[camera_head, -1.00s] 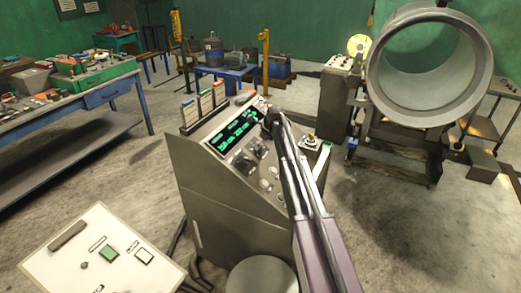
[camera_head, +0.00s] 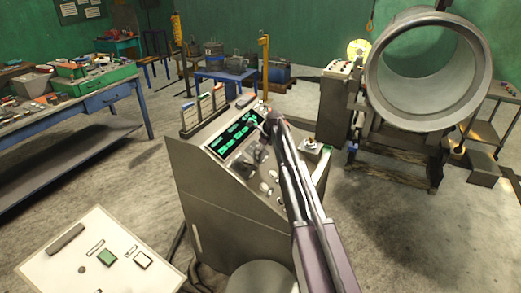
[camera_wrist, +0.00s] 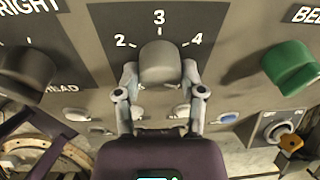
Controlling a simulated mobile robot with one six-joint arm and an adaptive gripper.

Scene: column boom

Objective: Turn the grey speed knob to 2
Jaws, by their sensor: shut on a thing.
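The grey speed knob (camera_wrist: 160,62) is in the middle of the wrist view, on a dark panel patch below the printed marks 2 (camera_wrist: 120,41), 3 (camera_wrist: 159,17) and 4 (camera_wrist: 197,40). The knob stands upright in the picture, its top end toward 3. My gripper (camera_wrist: 160,80) is shut on the knob, one finger at its left side and one at its right. In the head view my arm reaches over the sloping console (camera_head: 225,185); it hides the knob there.
In the wrist view a black knob (camera_wrist: 28,70) is left of the speed knob and a green knob (camera_wrist: 290,68) right. Small buttons (camera_wrist: 228,118) lie below. The console's lit display (camera_head: 237,133) is left of my arm. A large metal cylinder (camera_head: 385,105) stands behind right.

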